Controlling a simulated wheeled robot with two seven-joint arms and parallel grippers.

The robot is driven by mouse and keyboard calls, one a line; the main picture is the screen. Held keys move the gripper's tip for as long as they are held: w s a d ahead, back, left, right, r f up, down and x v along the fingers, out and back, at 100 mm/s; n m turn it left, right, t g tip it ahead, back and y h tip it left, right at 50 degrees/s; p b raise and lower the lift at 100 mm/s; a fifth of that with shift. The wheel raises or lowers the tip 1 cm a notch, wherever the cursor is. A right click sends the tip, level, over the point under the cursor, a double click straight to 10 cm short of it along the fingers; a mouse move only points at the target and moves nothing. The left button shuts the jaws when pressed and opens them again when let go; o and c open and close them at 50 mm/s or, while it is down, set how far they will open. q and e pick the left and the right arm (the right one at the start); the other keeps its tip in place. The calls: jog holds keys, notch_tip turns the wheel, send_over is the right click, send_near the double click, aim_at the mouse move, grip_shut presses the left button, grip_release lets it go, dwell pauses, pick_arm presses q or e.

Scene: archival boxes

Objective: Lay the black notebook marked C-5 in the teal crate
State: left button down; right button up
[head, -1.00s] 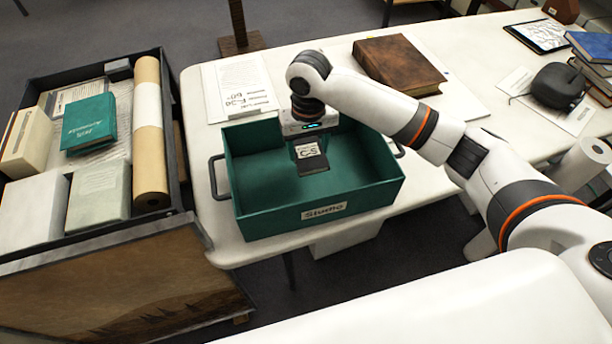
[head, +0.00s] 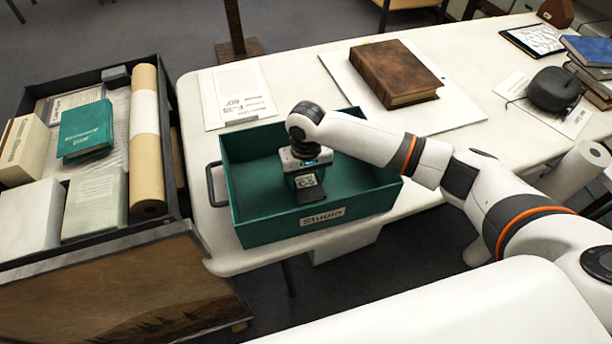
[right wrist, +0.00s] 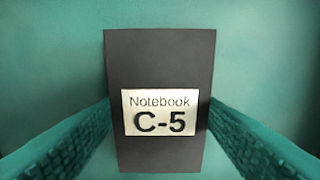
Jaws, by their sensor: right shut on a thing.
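The black notebook (head: 312,195) carries a pale label. In the right wrist view the notebook (right wrist: 160,75) reads "Notebook C-5" and lies between the two textured finger pads. My right gripper (head: 304,177) is shut on it, inside the teal crate (head: 270,226) and near the crate's front wall. The crate stands on the white table with a "Studio" label on its front. Whether the notebook touches the crate floor cannot be told. My left gripper is not in view.
A brown book (head: 397,73) lies on a board behind the crate, and a printed sheet (head: 237,95) lies back left. A dark bin (head: 110,235) with boxes, a teal book (head: 87,130) and a paper roll (head: 147,180) stands at left. The crate looks otherwise empty.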

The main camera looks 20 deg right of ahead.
aim_at(306, 182)
jog(key=o, duration=1)
jog(key=shift+f, duration=0.1)
notch_tip(306, 182, up, 12)
jog(key=shift+p, duration=0.3)
